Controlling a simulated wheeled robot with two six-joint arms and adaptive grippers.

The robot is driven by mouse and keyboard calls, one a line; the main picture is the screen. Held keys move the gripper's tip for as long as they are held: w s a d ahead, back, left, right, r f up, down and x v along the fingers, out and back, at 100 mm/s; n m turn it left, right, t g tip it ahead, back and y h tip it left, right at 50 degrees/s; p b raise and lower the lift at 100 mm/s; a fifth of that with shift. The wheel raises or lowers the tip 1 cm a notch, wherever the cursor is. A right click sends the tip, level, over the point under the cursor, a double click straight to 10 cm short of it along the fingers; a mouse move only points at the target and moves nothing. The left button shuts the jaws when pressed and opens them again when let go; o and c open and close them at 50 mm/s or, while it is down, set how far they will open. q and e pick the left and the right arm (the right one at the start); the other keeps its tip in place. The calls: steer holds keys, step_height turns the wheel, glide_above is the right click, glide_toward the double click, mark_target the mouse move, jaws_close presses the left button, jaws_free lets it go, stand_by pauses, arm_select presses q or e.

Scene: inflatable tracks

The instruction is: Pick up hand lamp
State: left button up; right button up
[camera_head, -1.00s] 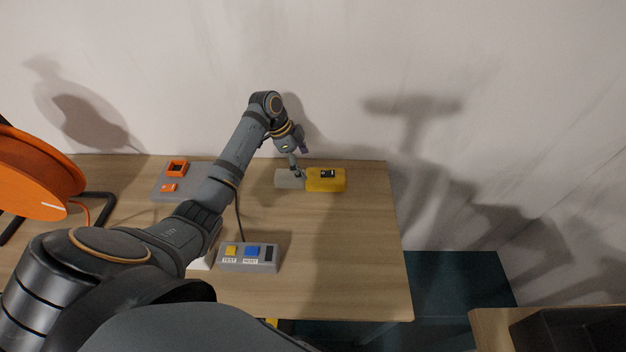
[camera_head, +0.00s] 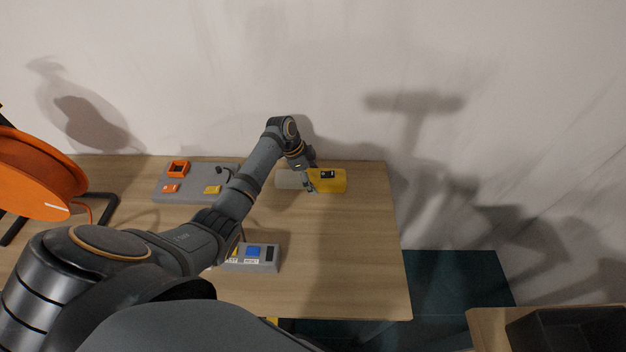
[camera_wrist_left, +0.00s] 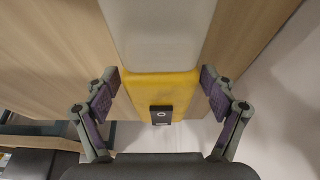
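The hand lamp (camera_head: 332,183) lies near the back right of the wooden table, with a yellow body, a black switch and a pale, whitish part at its left. It also shows in the left wrist view (camera_wrist_left: 161,86), the yellow body in the middle and the pale part above. My left gripper (camera_head: 309,187) is at the lamp, over where the yellow and pale parts meet, and hides some of it. In the left wrist view my left gripper (camera_wrist_left: 160,90) is open, one finger on each side of the yellow body, with gaps visible. My right gripper is not in view.
A grey panel (camera_head: 196,196) with orange and yellow parts lies left of the lamp. A grey button box (camera_head: 263,267) is nearer, partly behind my arm. An orange reel (camera_head: 35,175) stands at the left. The table (camera_head: 345,260) is clear in front of the lamp.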

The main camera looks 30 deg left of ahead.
arm_select(q)
steer(key=c, duration=1.2)
steer(key=shift+w, duration=0.1)
steer(key=shift+r, duration=0.6)
steer(key=s+d+r+b, duration=0.1)
steer(key=s+d+r, duration=0.4)
steer(key=s+r, duration=0.6)
steer(key=shift+s+r+b, duration=0.3)
steer(key=shift+s+r, duration=0.1)
steer(key=shift+s, duration=0.7)
